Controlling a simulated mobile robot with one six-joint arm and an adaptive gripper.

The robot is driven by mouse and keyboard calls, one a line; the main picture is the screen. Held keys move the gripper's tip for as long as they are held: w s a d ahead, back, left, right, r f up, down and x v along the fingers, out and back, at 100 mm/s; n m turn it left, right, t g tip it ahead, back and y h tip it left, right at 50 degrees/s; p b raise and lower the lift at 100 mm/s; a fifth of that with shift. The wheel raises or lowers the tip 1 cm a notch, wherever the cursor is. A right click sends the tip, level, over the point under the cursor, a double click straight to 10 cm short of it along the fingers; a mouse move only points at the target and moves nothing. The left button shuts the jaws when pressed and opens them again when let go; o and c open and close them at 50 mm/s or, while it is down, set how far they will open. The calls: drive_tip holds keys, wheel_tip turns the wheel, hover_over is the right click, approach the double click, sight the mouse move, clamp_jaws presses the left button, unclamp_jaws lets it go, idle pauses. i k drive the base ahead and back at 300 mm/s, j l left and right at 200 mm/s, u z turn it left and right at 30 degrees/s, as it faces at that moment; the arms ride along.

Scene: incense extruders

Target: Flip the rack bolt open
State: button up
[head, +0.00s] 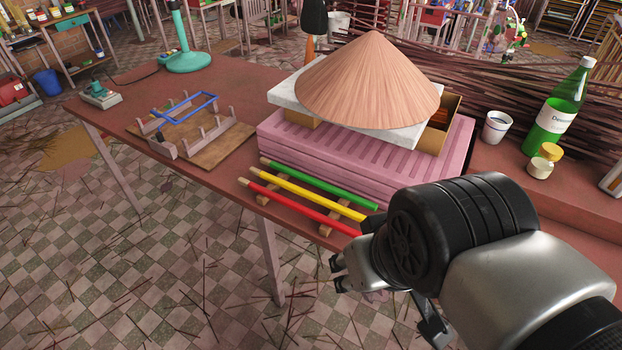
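A small rack (207,143) with a wooden base and grey notched uprights sits at the left part of the table. A blue U-shaped bar (188,107) lies across the top of its uprights, and it may be the rack bolt. A small dark block (163,147) shows at the rack's front corner. I cannot tell for certain which part is the bolt or how it stands. My gripper (388,304) is at the lower right, beyond the table's front edge, well apart from the rack. Its fingers look spread and empty, partly hidden by my wrist.
Red, yellow and green rods (311,194) lie on wooden supports at the table's front edge. Behind them stands a pink ridged block stack (284,150) with a conical hat (369,85) on top. A green bottle (556,118) and cup (496,127) stand right. Tabletop around the rack is mostly clear.

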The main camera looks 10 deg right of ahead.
sight(158, 137)
drive_tip(key=i+j, duration=0.5)
drive_tip(key=i+j+u, duration=0.15)
drive_tip(key=i+j, duration=0.75)
drive_tip(key=i, duration=0.3)
drive_tip(key=i+j+u, duration=0.15)
drive_tip(key=i+j, duration=0.3)
drive_tip(key=i, duration=0.1)
